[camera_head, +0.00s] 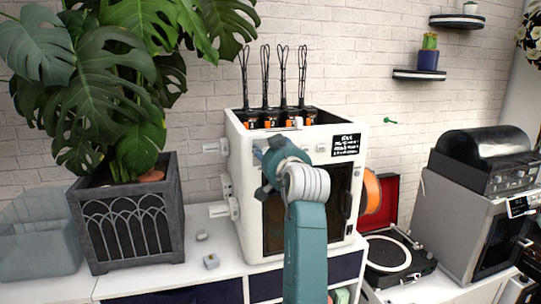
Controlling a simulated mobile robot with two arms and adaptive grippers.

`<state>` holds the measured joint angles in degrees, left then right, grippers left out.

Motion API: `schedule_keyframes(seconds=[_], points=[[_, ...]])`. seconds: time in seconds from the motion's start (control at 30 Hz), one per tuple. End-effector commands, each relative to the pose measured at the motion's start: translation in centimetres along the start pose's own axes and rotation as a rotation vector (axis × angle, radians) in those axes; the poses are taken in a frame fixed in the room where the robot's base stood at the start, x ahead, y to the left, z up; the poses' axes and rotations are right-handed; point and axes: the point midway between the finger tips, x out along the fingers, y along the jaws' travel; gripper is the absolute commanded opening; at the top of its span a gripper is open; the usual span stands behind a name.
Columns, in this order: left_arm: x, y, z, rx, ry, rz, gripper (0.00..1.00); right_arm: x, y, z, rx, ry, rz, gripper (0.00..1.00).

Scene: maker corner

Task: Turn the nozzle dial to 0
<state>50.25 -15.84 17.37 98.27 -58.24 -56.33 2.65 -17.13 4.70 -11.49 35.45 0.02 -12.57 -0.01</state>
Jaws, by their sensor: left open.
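A white box-shaped printer (238,133) stands on the white cabinet, with a dark front window and several orange-marked units in its open top. A small black display with white text (346,145) sits at its upper front right. My left arm reaches up in front of the printer. My left gripper (262,160) is open at the upper left of the printer's front, seen mostly from behind; I cannot tell if it touches anything. I cannot make out the nozzle dial or its setting; the arm covers part of the front. My right gripper is out of view.
A large plant in a dark planter (178,215) stands left of the printer. White fittings (217,147) stick out from the printer's left side. A turntable (390,252) and a grey oven-like appliance (445,215) stand to the right. Small items (211,261) lie on the cabinet top (190,270).

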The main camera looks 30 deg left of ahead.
Motion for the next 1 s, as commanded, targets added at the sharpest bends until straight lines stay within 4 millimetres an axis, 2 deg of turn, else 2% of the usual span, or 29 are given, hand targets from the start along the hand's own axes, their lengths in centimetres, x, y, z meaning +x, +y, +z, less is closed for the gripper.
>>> schedule_keyframes(seconds=[0.03, 0.2, 0.4, 0.53, 1.0], points=[[-0.2, -0.4, -1.8, -0.007, 0.017, -0.002, 0.44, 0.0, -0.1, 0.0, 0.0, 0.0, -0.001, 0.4], [-0.6, -1.1, -5.5, -0.008, 0.026, -0.005, 0.44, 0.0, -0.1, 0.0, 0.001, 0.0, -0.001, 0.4], [-0.7, -1.5, -8.0, -0.005, 0.019, -0.003, 0.44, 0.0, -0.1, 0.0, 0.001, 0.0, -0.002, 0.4], [-0.8, -1.6, -8.6, -0.004, 0.017, -0.003, 0.44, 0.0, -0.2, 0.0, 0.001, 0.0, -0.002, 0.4], [-0.8, -1.5, -8.6, -0.003, 0.014, -0.001, 0.44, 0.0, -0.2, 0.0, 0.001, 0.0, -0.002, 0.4]])
